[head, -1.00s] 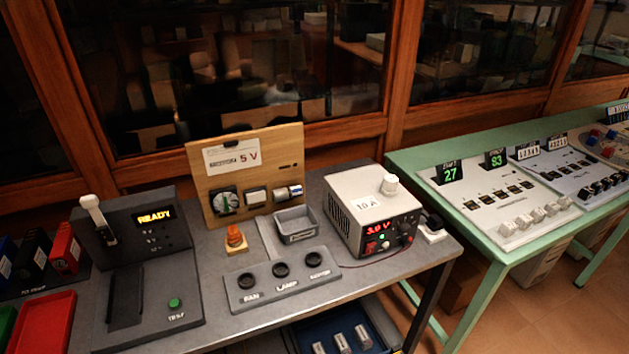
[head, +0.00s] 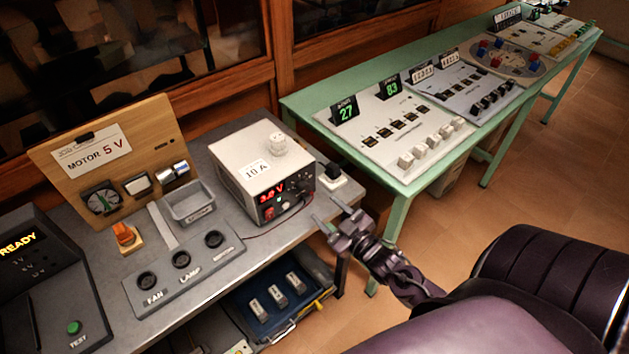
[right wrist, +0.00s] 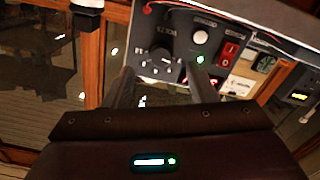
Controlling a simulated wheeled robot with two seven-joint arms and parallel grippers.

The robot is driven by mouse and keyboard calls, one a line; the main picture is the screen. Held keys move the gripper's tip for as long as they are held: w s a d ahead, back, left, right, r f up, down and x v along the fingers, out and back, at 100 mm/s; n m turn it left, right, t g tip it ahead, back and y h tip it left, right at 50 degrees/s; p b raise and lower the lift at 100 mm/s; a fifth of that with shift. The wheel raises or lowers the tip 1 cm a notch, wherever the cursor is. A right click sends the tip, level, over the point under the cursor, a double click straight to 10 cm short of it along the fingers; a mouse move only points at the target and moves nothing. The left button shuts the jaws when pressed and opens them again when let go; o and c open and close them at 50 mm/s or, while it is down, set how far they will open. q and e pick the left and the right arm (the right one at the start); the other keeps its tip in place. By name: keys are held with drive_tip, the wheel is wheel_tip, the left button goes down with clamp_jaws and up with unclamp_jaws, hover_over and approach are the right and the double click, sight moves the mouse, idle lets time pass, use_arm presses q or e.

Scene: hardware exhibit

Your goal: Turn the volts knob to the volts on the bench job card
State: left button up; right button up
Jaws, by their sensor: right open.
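The bench job card (head: 91,152) on the wooden board reads MOTOR 5 V. The power supply (head: 262,172) is a pale box with a 10 A label and a red display (head: 271,197) that seems to read 3.0 V. In the right wrist view its front panel appears upside down; the dark volts knob (right wrist: 155,58) with scale marks lies ahead of and between my fingers. My right gripper (head: 328,213) is open and empty, to the right of the supply's front; it also shows in the right wrist view (right wrist: 163,88). Its fingers appear apart from the knob. My left gripper is not in view.
A red switch (right wrist: 231,51) and a white button (right wrist: 201,36) sit beside the knob. A plug block (head: 333,178) stands right of the supply. A grey tray (head: 192,208) and a panel of sockets (head: 180,270) are left. The green table (head: 300,103) is behind to the right.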

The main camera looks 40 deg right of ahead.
sight(306, 190)
drive_tip(key=w, duration=0.4)
drive_tip(key=w+p, duration=0.1)
drive_tip(key=w, duration=0.1)
drive_tip(key=shift+w+a+r, duration=0.2)
drive_tip(key=shift+a+r, duration=0.15)
drive_tip(key=shift+r, duration=0.05)
drive_tip(key=shift+w, duration=0.7)
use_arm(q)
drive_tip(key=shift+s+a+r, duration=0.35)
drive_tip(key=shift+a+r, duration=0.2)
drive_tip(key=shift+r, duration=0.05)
use_arm(e)
drive_tip(key=shift+a, duration=0.1)
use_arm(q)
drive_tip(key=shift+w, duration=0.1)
use_arm(e)
drive_tip(key=shift+c, duration=0.4)
drive_tip(key=c, duration=0.9)
